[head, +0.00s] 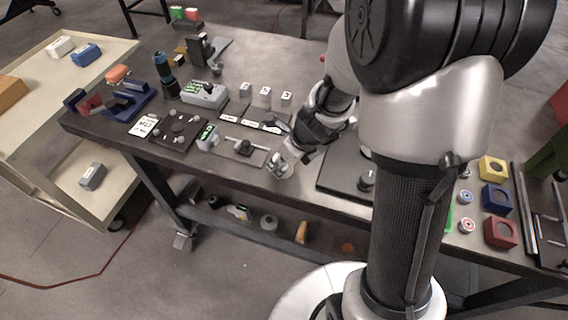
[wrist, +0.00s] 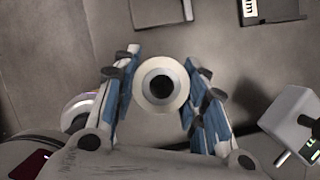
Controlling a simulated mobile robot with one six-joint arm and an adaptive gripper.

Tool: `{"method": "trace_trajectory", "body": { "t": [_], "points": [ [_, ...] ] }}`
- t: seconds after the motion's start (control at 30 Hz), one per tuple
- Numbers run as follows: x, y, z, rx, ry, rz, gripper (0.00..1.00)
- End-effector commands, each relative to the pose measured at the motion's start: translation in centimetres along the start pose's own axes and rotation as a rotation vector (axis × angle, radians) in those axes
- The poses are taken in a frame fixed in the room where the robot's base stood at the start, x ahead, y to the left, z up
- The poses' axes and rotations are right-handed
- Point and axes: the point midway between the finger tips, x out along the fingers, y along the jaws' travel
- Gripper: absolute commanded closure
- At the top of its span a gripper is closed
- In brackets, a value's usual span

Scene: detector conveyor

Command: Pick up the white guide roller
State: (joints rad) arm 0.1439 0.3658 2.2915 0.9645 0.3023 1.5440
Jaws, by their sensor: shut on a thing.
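The white guide roller (wrist: 179,94) shows end-on in the wrist view as a pale ring around a dark centre hole. My gripper (wrist: 160,72) has its blue-padded fingers on both sides of it, shut on the roller. The roller's lower side is partly hidden by the gripper. In the head view, my gripper (head: 282,160) is low near the front edge of the dark workbench, right of the plate with a black knob. The roller is too small there to tell apart clearly from the fingers.
A black plate (head: 345,168) lies right of my gripper. Small white blocks (head: 265,95) stand behind.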

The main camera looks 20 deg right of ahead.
Motion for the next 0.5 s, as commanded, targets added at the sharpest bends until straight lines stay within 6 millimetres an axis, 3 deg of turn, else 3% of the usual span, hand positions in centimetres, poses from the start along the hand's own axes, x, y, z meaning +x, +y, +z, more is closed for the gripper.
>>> {"method": "trace_trajectory", "body": {
  "t": [0.17, 0.5],
  "points": [
    [0.01, 0.0, -0.01, 0.0, 0.0, 0.0, 0.88],
    [-0.32, -0.01, 0.15, 0.0, 0.0, 0.0, 0.88]
  ]
}}
